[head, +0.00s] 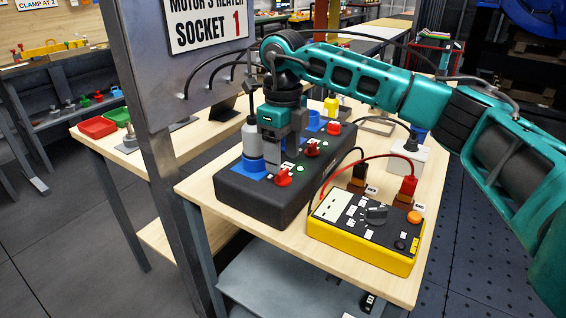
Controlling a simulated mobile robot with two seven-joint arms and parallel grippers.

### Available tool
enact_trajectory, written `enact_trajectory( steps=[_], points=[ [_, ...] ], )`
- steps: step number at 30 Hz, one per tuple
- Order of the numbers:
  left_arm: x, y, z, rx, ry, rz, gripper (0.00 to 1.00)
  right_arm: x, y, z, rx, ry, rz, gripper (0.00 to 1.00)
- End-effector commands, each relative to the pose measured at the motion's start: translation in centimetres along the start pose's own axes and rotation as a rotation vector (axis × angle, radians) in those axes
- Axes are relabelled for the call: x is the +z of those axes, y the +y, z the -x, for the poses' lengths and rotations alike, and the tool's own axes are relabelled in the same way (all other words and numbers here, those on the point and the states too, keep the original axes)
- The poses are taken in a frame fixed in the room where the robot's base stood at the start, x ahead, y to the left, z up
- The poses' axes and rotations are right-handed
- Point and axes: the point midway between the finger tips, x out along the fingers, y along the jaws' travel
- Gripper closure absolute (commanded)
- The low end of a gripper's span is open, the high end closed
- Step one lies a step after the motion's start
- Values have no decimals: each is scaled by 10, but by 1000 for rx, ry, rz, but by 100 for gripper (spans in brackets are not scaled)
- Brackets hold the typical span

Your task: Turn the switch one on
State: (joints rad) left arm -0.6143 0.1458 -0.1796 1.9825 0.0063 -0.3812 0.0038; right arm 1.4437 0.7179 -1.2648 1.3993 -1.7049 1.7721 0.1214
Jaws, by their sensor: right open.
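A long black box (262,204) lies on the wooden table and carries a row of red switches. The nearest red switch (283,179) is at its front end, beside a small green light (300,168). A second red switch (312,150) and a third (334,128) sit farther back. The switch labels are too small to read. My right gripper (281,160) is open and points down over the front part of the box, just above and behind the nearest red switch. I cannot tell whether it touches the box. My left gripper is out of view.
A grey-white cylinder (252,146) stands on a blue pad left of my right gripper. A yellow meter (360,246) with red and black leads is to the right. A grey post (150,120) and a sign reading "Socket 1" (208,22) are at the left.

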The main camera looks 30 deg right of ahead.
Motion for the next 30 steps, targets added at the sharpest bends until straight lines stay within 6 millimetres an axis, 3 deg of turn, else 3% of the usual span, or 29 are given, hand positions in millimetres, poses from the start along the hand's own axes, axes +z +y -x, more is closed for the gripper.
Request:
enact_trajectory(
  steps=[6,12,18,30],
  points=[
    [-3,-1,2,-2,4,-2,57,1,0,53,-2,-5,1,38],
    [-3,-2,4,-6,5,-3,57,1,0,85,-1,-2,1,38],
    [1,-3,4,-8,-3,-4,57,0,0,97,0,-1,0,38],
    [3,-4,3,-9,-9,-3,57,0,0,97,0,0,0,38]
  ],
)
